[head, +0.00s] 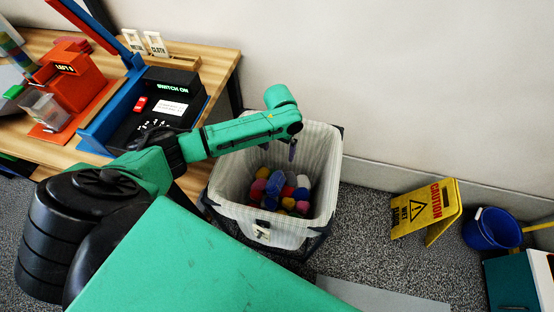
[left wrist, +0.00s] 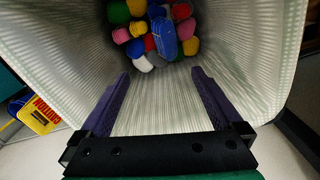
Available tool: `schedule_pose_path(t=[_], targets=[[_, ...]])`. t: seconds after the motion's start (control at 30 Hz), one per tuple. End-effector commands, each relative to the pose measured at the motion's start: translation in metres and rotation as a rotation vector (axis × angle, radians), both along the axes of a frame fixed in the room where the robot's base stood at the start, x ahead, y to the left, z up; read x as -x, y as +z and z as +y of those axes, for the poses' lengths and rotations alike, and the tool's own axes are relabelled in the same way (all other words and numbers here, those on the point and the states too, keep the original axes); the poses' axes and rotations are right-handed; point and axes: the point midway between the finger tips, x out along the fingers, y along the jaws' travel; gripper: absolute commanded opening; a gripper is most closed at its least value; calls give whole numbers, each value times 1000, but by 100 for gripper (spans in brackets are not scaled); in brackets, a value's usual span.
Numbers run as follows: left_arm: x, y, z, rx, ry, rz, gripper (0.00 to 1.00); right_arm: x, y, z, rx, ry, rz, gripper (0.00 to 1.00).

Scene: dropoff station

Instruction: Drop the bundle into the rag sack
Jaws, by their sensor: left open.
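The rag sack (head: 328,160) is a pale, striped liner in a dark frame on the floor, open at the top. Several coloured rolls lie in its bottom. A blue bundle (head: 275,184) lies on top of them; it also shows in the left wrist view (left wrist: 165,38), with light lines along it. My left gripper (head: 292,150) hangs over the sack mouth, pointing down. In the left wrist view my left gripper (left wrist: 158,82) has its fingers spread, with nothing between them, apart from the bundle. My right gripper is not in view.
A wooden table (head: 222,62) at the left holds a black switch box (head: 160,105) and an orange device (head: 72,75). A yellow caution sign (head: 425,208) and a blue bucket (head: 490,230) stand to the right. A wall runs behind the sack.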

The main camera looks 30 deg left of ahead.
Motion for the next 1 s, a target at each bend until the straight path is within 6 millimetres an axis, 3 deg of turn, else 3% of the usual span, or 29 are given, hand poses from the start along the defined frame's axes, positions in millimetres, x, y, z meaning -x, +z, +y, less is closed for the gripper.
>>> schedule_pose_path(t=[0.17, 0.4, 0.6, 0.73, 1.0], targets=[[-1, 25, 0, 0, 0, -4, 100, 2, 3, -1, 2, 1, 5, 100], [0, 96, -2, -1, 0, -9, 100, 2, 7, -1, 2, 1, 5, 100], [1, 140, -4, -2, 0, -7, 100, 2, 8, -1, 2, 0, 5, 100], [1, 149, -4, -3, 0, -6, 100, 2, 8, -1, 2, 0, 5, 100], [2, 149, -4, -3, 0, -5, 100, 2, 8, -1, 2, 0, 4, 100]])
